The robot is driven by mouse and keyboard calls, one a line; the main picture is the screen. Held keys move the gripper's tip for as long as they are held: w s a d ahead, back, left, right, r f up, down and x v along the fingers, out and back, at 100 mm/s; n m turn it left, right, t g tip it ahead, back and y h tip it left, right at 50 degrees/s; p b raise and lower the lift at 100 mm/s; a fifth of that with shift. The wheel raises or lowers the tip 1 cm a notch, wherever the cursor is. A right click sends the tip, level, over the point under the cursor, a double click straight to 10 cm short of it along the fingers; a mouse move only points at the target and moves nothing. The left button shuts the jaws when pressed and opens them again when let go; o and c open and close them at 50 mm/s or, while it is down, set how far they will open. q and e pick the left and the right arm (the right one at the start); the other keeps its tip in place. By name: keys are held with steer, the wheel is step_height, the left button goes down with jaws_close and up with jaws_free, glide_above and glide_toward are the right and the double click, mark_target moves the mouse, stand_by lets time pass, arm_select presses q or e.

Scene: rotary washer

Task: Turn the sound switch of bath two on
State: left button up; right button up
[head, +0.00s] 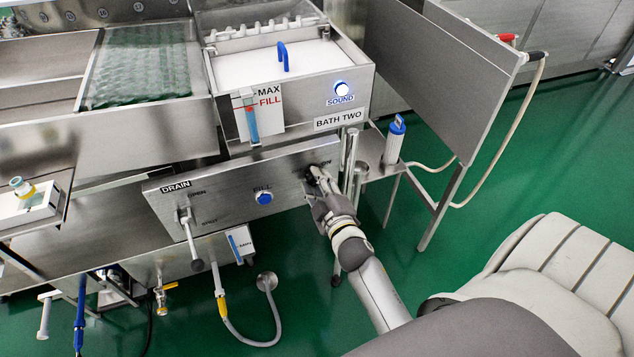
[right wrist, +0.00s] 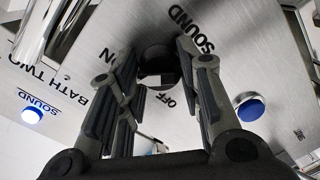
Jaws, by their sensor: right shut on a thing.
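The sound switch (right wrist: 157,62) is a black rotary knob on the steel front panel below bath two. The right wrist view shows it upside down, with the words SOUND, ON and OFF around it. My right gripper (right wrist: 158,95) is shut on the knob, a finger on each side. In the head view the right gripper (head: 317,180) covers most of the switch at the panel's right end. Which mark the knob points to is unclear. The round SOUND lamp (head: 342,88) on bath two (head: 300,98) glows white with a blue rim. My left gripper is not in view.
The blue FILL button (head: 264,198) and the DRAIN lever (head: 190,238) are on the same panel, left of my gripper. Vertical steel pipes (head: 350,165) stand close to its right. A white-blue bottle (head: 394,140) stands on a side shelf.

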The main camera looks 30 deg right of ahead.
steer(key=o, duration=1.1)
steer(key=shift+c, duration=0.2)
steer(key=shift+s, duration=0.1)
steer(key=v, duration=0.7)
steer(key=shift+s, duration=0.2)
steer(key=shift+f, duration=0.1)
steer(key=s+a+f+m+g+y, duration=0.1)
steer(key=s+a+f+g, duration=0.15)
steer(key=f, duration=0.75)
steer(key=s+a+f+m+g+y, duration=0.15)
steer(key=s+a+f, duration=0.25)
steer(key=f, duration=0.6)
steer(key=s+a+f+m+g+y, duration=0.1)
steer(key=s+a+f+g, duration=0.2)
steer(key=f, duration=0.7)
steer(key=s+f+g, duration=0.3)
steer(key=s+f, duration=0.2)
steer(key=s, duration=0.4)
steer(key=s+d+f+m+g, duration=0.1)
steer(key=s+f+g, duration=0.1)
steer(key=s+f, duration=0.4)
steer(key=s+d+f+m+g, duration=0.1)
steer(key=s+f+g, duration=0.2)
steer(key=s, duration=0.9)
step_height(320, 180, down, 3)
steer(key=shift+r+g, duration=0.2)
steer(key=shift+g, duration=0.1)
